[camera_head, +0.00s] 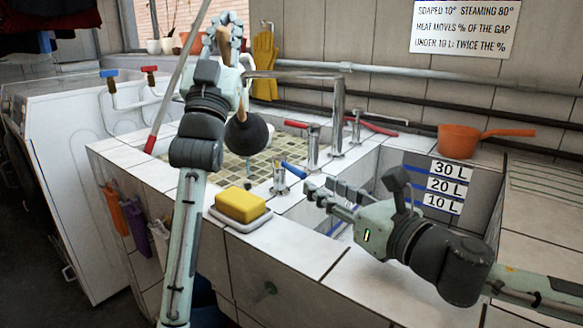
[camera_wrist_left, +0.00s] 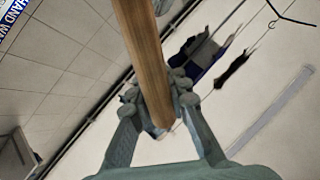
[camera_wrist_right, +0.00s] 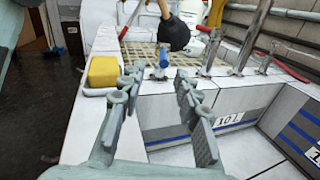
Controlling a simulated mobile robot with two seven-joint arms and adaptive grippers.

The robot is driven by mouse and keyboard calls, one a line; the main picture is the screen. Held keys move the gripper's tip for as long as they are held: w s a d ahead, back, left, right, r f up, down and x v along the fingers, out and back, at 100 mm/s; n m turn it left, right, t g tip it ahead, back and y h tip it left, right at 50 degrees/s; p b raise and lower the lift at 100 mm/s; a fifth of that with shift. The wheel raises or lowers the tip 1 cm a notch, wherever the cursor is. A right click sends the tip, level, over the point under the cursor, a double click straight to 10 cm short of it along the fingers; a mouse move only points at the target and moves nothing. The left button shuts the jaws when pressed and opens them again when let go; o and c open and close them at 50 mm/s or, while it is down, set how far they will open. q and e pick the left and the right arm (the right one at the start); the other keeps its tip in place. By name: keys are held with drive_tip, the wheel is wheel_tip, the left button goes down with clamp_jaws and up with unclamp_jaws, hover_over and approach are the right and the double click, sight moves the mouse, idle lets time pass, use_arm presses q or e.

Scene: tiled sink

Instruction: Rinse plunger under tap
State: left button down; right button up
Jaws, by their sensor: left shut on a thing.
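My left gripper (camera_head: 230,42) is shut on the wooden handle (camera_wrist_left: 145,60) of the plunger. The plunger's black rubber cup (camera_head: 248,135) hangs over the mosaic-tiled basin (camera_head: 232,168); it also shows in the right wrist view (camera_wrist_right: 172,34). The metal tap (camera_head: 338,105) stands at the back, its spout reaching left toward the plunger. I cannot tell whether the cup is directly under the outlet; no water shows. A blue lever (camera_head: 294,170) and a red lever (camera_head: 297,124) are on the fittings. My right gripper (camera_head: 328,196) is open and empty, near the blue lever; its fingers (camera_wrist_right: 158,95) are apart.
A yellow sponge (camera_head: 240,205) sits in a white dish on the front ledge. A deep basin with litre marks (camera_head: 446,186) is at the right. An orange dipper (camera_head: 470,140) rests on the back ledge. A red-and-white pole (camera_head: 172,88) leans at the left.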

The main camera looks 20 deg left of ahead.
sight(284, 165)
drive_tip(key=shift+m, duration=0.5)
drive_tip(key=x, duration=1.1)
drive_tip(key=shift+w+f, duration=0.3)
clamp_jaws()
drive_tip(key=shift+y, duration=0.3)
